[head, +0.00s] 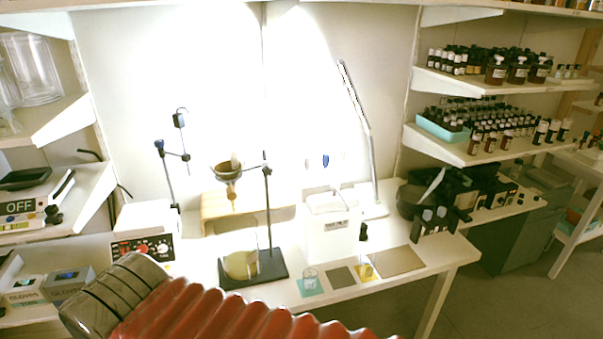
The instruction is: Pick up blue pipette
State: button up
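I cannot clearly make out a blue pipette. A small blue item (325,160) shows against the bright wall above the white box-shaped container (331,225), too small to identify. My arm, with a red ribbed sleeve and a grey segmented part, crosses the bottom left in front of the bench. No gripper fingers show, so whether my gripper is open or shut is hidden.
On the white bench (440,250), a stand (268,205) holds a funnel (228,170) above a beaker (241,264).

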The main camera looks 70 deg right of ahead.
aim_at(325, 160)
jog(key=u, duration=1.1)
jog(key=k, duration=1.95)
jog(key=z, duration=1.5)
